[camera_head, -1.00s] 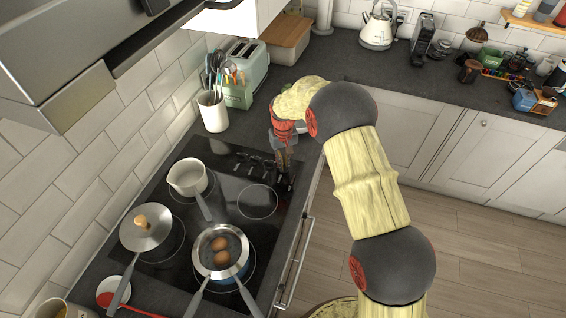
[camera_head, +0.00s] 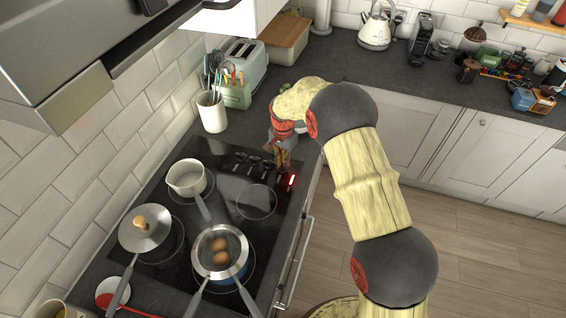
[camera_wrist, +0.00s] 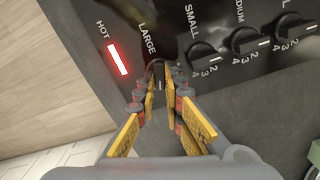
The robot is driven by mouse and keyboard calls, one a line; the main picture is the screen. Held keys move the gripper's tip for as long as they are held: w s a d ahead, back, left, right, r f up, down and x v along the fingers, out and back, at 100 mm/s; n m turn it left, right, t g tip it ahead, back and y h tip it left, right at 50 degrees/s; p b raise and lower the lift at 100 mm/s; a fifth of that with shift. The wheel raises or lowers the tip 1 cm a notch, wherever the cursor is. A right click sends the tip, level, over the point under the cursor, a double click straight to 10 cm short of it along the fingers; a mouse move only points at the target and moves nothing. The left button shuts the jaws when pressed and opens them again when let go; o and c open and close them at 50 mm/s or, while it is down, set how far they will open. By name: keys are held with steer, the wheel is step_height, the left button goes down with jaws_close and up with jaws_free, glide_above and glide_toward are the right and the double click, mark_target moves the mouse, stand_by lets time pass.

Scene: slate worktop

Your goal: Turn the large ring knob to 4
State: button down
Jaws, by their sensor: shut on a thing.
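The large ring knob (camera_wrist: 157,66) is dark and sits on the black control panel under the word LARGE in the wrist view. My gripper (camera_wrist: 161,82) is shut on it, with a yellow-padded finger on either side. The fingers cover much of the knob, and I cannot read which number it points to. In the head view my gripper (camera_head: 281,160) reaches down at the hob's right edge and hides the knob. A red HOT light (camera_wrist: 118,57) glows beside the knob; it also shows in the head view (camera_head: 291,180).
The small knob (camera_wrist: 206,51) and medium knob (camera_wrist: 246,41) stand close to the right of my fingers in the wrist view.

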steer(key=shift+m, duration=1.2)
steer(key=c, duration=1.9)
jaws_free()
step_height(320, 180, up, 12)
